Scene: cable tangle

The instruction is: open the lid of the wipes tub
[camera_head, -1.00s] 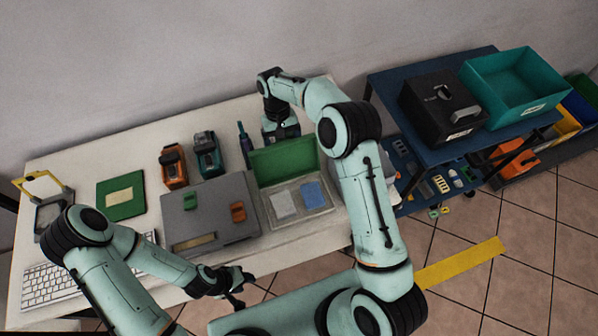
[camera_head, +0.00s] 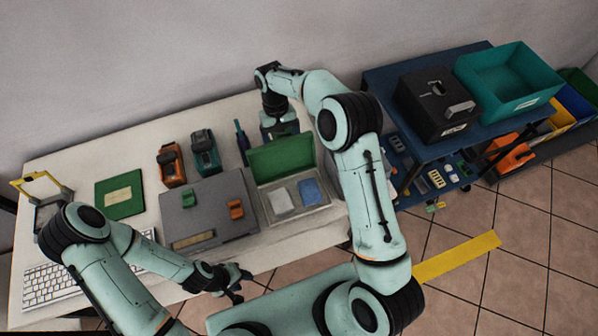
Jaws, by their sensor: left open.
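The wipes tub (camera_head: 296,217) is a grey box near the table's front right, with a white and a blue cloth inside. Its green lid (camera_head: 281,157) stands raised at the back edge, tilted backward, so the inside shows. My right arm reaches along the tub's right side and bends over behind the lid. The end of that arm (camera_head: 279,124) points down behind the lid, and its fingertips are hidden. I cannot tell whether it touches the lid. My left gripper (camera_head: 236,285) is open and empty near the table's front edge, to the lower left of the tub.
A grey case (camera_head: 208,210) with green and orange pieces lies left of the tub. Orange (camera_head: 172,166) and teal (camera_head: 205,153) devices and a dark bottle (camera_head: 241,143) stand behind. A keyboard (camera_head: 55,285) lies at left. A blue cart (camera_head: 395,88) stands right.

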